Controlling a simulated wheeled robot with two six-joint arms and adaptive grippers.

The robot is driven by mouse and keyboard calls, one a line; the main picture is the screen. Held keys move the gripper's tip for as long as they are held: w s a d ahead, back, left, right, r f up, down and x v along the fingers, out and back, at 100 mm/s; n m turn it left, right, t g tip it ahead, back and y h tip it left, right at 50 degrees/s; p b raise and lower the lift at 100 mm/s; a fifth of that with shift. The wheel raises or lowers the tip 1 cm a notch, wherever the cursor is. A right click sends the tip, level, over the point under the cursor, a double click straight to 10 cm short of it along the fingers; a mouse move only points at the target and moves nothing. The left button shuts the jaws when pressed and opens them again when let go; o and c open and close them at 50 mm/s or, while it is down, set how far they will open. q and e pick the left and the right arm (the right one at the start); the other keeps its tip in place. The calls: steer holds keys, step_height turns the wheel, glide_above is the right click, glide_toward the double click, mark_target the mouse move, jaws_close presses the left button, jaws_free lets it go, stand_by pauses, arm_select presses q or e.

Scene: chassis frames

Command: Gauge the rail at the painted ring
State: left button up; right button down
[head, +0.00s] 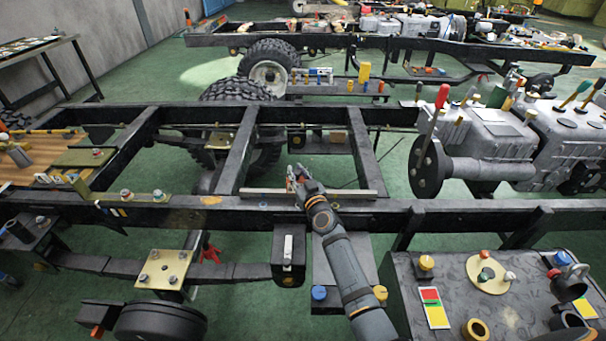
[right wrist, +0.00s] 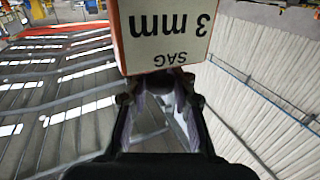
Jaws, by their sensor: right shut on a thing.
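The black rail (head: 450,212) runs across the head view, with a tan-orange painted mark (head: 211,200) on it, left of my right gripper; I cannot tell whether it is a full ring. A pale straight bar (head: 345,193) lies along the rail beside the gripper. My right gripper (head: 298,178) is over the rail at this bar. In the right wrist view the gripper (right wrist: 160,88) is shut on an orange-edged white gauge block (right wrist: 168,35) marked "SAG 3 mm", upside down there. The block's contact with the rail is hidden. My left gripper is not in view.
Crossmembers (head: 236,150) join the near and far rails. A grey engine (head: 490,140) stands at the right. A dark bench (head: 470,285) with several small parts is at the front right. A brass plate (head: 163,269) sits on the spring below the rail.

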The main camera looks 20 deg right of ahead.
steer(key=shift+s+d+f, duration=0.25)
steer(key=shift+d+f, duration=0.05)
steer(key=shift+d, duration=0.05)
steer(key=c, duration=1.6)
jaws_free()
steer(key=o, duration=0.5)
steer(key=shift+a+r, duration=0.15)
steer(key=shift+c, duration=0.2)
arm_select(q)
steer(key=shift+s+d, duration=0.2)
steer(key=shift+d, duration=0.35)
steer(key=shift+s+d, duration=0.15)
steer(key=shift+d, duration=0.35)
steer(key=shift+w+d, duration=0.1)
arm_select(e)
steer(key=s+d, duration=0.1)
steer(key=s, duration=1.1)
steer(key=shift+d, duration=0.25)
